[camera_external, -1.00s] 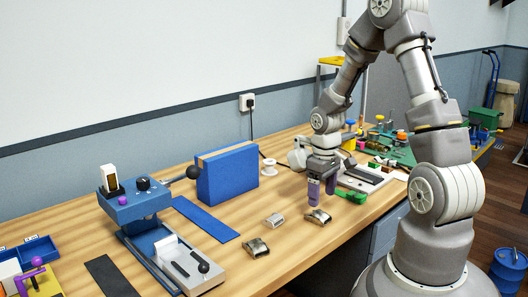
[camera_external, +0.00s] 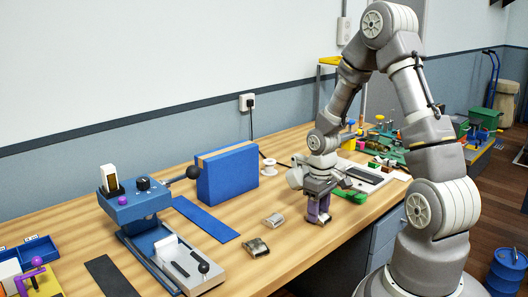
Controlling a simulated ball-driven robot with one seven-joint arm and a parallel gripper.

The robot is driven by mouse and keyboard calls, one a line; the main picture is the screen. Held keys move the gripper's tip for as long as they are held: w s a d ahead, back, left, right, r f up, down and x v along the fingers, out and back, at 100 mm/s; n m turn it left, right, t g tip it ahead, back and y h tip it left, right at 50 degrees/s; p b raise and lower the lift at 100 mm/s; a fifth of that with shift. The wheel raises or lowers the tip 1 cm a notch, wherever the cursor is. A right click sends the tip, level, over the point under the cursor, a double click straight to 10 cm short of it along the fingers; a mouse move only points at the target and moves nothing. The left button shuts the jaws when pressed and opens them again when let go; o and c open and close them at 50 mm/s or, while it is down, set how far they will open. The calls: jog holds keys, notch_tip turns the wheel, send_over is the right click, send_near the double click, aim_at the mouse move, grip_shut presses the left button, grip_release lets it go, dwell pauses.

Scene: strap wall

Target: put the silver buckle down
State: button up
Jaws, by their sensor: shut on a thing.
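My gripper (camera_external: 318,213), with purple fingers, is low over the right front part of the workbench. It is shut on a silver buckle, which is mostly hidden between and behind the fingers. I cannot tell whether this buckle touches the bench top. Two other silver buckles lie on the wood to the left of my gripper: one small and pale (camera_external: 274,220), and one darker and nearer the front edge (camera_external: 256,247).
A blue strip (camera_external: 206,219) lies left of the buckles. A blue block (camera_external: 228,174) and a white spool (camera_external: 269,167) stand behind. A blue lever press (camera_external: 134,203) is at the left. A green item (camera_external: 350,195) lies right of my gripper. Bare wood surrounds the two loose buckles.

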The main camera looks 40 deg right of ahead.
notch_tip(320, 180, up, 10)
jog(key=p, duration=0.5)
notch_tip(320, 180, up, 9)
jog(key=m+p, duration=0.1)
jog(key=p, duration=0.9)
send_over(227, 150)
jog(key=shift+s+d+f, duration=0.1)
jog(key=shift+s+f, duration=0.1)
jog(key=shift+s, duration=0.1)
jog(key=shift+w, duration=0.4)
notch_tip(227, 150, down, 4)
jog(key=shift+w+r+b, duration=0.1)
jog(key=shift+r+b, duration=0.15)
jog(key=shift+b, duration=0.05)
